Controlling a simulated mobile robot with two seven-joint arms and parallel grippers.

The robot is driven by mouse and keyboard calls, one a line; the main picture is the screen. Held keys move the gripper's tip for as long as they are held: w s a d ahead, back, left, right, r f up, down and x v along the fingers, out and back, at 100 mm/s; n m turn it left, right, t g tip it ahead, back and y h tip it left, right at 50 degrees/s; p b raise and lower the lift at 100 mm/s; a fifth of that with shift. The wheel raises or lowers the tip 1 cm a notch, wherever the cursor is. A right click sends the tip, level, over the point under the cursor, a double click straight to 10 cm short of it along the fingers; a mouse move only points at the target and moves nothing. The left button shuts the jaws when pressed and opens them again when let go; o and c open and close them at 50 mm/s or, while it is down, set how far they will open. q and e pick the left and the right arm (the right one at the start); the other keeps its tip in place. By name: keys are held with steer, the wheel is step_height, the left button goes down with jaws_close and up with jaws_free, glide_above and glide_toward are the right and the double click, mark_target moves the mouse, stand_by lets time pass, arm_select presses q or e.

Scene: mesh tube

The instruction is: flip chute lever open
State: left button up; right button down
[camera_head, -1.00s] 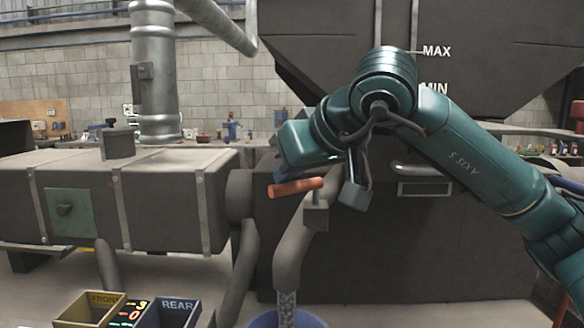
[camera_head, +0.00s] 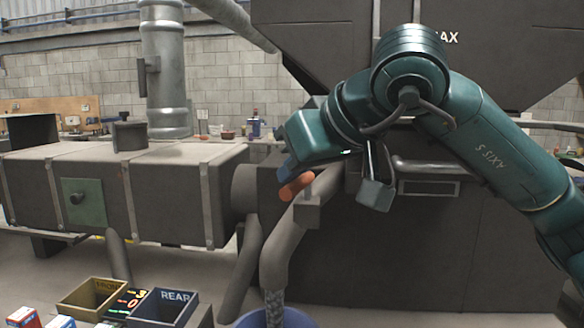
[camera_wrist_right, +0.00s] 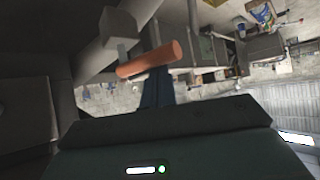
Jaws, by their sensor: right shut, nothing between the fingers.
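The chute lever (camera_head: 296,187) is a short orange handle on a grey post on top of the grey chute pipe (camera_head: 279,250). It points left and toward me in the head view. It also shows in the right wrist view (camera_wrist_right: 148,60), crossing in front of my fingertips. My right gripper (camera_head: 287,172) is shut and empty, with its blue fingertips just behind the lever. In the right wrist view the fingers (camera_wrist_right: 157,88) look very close to the handle; I cannot tell whether they touch. My left gripper is not in view.
A blue bucket (camera_head: 300,318) stands below the mesh-filled chute end. A yellow FRONT bin (camera_head: 80,307) and a blue REAR bin (camera_head: 190,318) stand at the lower left, with a lit display between them. A large dark hopper (camera_head: 330,40) rises behind my right arm.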

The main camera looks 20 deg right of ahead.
steer(key=shift+w, duration=0.1)
steer(key=shift+w+d, duration=0.4)
steer(key=shift+w, duration=0.25)
